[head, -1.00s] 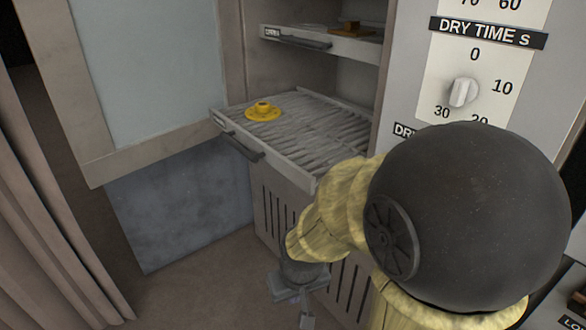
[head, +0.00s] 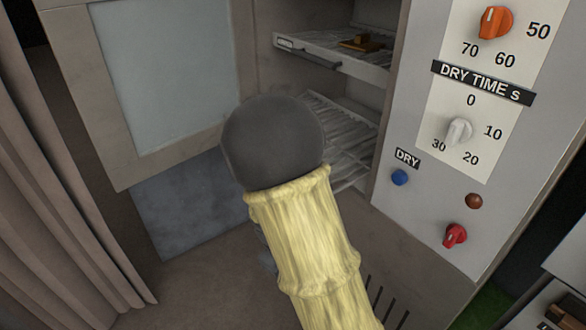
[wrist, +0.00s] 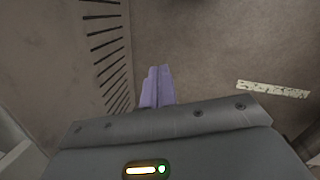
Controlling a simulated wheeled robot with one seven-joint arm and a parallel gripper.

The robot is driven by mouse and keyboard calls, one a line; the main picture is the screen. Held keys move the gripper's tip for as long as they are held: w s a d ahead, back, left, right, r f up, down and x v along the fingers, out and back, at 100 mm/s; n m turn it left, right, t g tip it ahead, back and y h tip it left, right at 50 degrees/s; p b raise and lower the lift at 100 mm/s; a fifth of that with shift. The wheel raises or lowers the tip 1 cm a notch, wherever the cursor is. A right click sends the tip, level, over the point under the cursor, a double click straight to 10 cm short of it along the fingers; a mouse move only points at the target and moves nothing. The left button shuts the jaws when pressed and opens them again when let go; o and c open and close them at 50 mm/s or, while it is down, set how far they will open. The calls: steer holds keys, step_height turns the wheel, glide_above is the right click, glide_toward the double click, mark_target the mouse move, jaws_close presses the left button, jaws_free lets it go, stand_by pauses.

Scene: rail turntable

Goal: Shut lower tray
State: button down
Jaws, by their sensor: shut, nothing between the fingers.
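The lower tray (head: 348,128) is a grey ribbed rack in the cabinet, below the upper tray. My arm covers its front, its handle and most of its left side in the head view, so I cannot tell how far out it stands. The yellow piece on it is hidden too. My gripper (wrist: 156,84) shows in the wrist view with its two fingers together and nothing between them. It points down past the vented cabinet front toward the brown floor, and is apart from any tray there. In the head view my arm hides most of it.
The upper tray (head: 355,62) sticks out a little and carries an orange-brown piece (head: 362,43). The open cabinet door (head: 180,75) is on the left, with a curtain (head: 60,170) beyond. The control panel (head: 440,195) with knobs stands close on the right.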

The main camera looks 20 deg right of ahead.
steer(key=w+a+r+n+t+h+p, duration=0.2)
steer(key=w+r+n+h+p, duration=0.2)
steer(key=p, duration=0.5)
steer(key=w+a+r+n+t+h+p, duration=0.2)
steer(key=w+r+n+h+p, duration=0.3)
steer(key=w+r+n+p, duration=0.3)
step_height(320, 180, up, 3)
steer(key=a+n+p, duration=0.1)
steer(key=n+p, duration=0.1)
steer(key=shift+w+a+r+n, duration=0.15)
steer(key=shift+a+r+n, duration=0.05)
steer(key=shift+a+n, duration=0.2)
steer(key=shift+d, duration=0.15)
steer(key=d+r+p+x, duration=0.1)
steer(key=p+x, duration=0.1)
steer(key=x, duration=1.1)
steer(key=shift+w+d+r, duration=0.15)
steer(key=shift+r, duration=0.2)
steer(key=shift+p, duration=0.3)
